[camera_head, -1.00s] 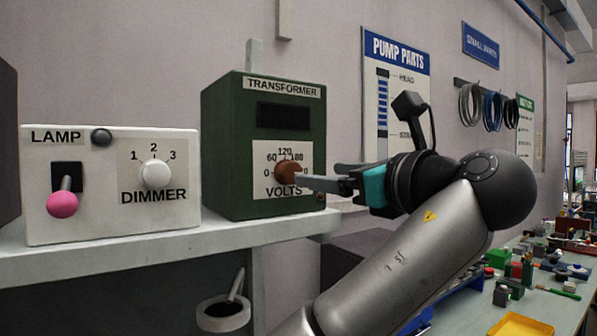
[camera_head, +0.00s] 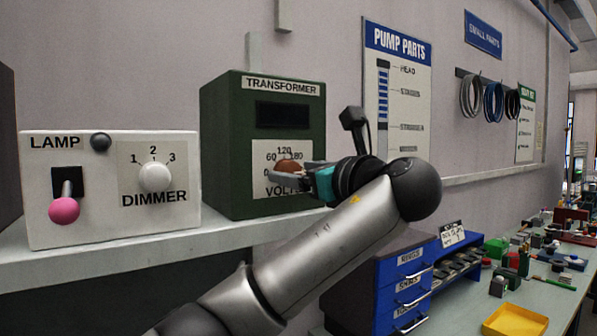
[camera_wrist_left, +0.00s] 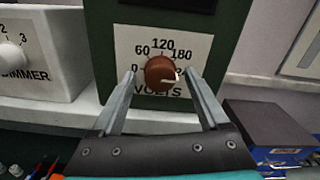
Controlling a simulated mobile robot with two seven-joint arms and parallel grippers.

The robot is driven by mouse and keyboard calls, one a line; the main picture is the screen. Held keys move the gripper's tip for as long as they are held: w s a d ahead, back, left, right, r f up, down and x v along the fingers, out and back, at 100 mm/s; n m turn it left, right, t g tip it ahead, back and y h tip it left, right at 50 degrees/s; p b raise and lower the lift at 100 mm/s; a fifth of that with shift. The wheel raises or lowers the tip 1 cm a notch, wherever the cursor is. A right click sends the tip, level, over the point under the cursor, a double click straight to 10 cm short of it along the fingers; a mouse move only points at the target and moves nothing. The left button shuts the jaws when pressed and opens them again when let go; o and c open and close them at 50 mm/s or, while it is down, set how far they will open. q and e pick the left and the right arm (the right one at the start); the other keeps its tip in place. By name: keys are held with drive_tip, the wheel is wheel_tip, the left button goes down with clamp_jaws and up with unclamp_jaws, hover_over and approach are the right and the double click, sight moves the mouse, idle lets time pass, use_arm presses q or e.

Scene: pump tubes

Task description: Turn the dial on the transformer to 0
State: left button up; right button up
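The green transformer (camera_head: 225,150) stands on the shelf with a reddish-brown round dial (camera_head: 290,166) on its white scale plate. In the left wrist view the dial (camera_wrist_left: 158,74) has a pale pointer mark toward its right side, below the 180 label and away from the 0 at left. My left gripper (camera_head: 283,182) is in front of the dial and partly hides it in the head view. In the left wrist view its two fingers (camera_wrist_left: 160,77) are spread, one on each side of the dial, with gaps visible. My right gripper is not in view.
A white lamp box (camera_head: 110,215) with a pink-tipped lever and a dimmer knob stands left of the transformer on the same shelf (camera_head: 130,250). A blue drawer unit (camera_head: 405,280) and a cluttered bench with a yellow tray (camera_head: 516,320) lie lower right.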

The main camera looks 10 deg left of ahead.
use_arm(q)
clamp_jaws()
idle(0.4)
drive_tip(key=shift+n, duration=0.4)
drive_tip(key=shift+w+f+n+b, duration=0.15)
drive_tip(key=shift+n+b, duration=1.1)
drive_tip(key=shift+n, duration=7.55)
drive_tip(key=shift+s+f+n+b, duration=0.2)
drive_tip(key=shift+n+b, duration=1.05)
drive_tip(key=shift+n, duration=7.55)
